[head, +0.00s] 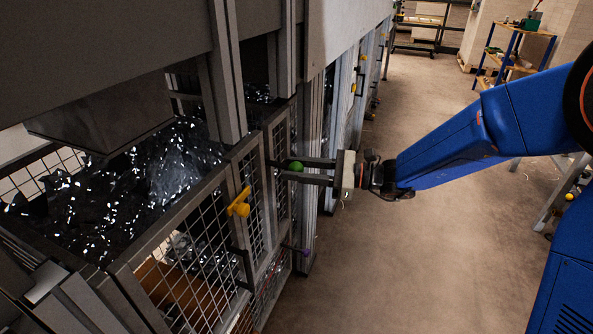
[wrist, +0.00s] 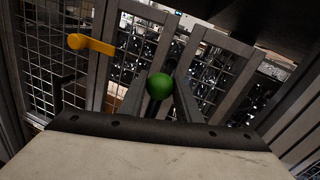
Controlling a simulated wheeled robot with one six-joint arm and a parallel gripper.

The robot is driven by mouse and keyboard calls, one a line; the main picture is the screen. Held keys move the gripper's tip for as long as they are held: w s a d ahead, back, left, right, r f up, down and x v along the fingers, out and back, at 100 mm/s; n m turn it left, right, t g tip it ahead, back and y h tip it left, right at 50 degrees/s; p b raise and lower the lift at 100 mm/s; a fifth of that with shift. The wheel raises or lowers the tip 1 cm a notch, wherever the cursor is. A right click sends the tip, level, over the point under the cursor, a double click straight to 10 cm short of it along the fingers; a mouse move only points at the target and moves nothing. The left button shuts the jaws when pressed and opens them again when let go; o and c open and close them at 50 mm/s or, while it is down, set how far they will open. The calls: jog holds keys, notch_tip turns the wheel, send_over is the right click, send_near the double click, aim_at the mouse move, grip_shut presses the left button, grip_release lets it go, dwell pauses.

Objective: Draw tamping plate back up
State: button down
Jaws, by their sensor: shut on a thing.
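The tamping plate (head: 105,115) appears to be the dark, heavy block at the left of the head view. It hangs over a bay of dark, glittering scrap (head: 150,180), and its underside looks close above the heap. A green ball knob (head: 296,166) sits at the front of the machine, beside the mesh gates. My gripper (head: 284,171) reaches in from the right and is shut on this knob. In the wrist view the green knob (wrist: 160,86) lies between the two fingers. The lever or rod behind the knob is mostly hidden.
A yellow handle (head: 239,204) sticks out from a mesh gate (head: 195,245) left of my gripper; it also shows in the wrist view (wrist: 90,44). A small purple knob (head: 291,248) is lower down. The floor (head: 430,235) right of the machine is clear.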

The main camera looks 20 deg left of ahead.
jog(key=c, duration=1.3)
grip_release()
jog(key=shift+r, duration=0.4)
jog(key=shift+f, duration=0.15)
jog(key=shift+d, duration=0.1)
jog(key=w+d, duration=0.2)
jog(key=d, duration=1.5)
jog(key=shift+d, duration=0.1)
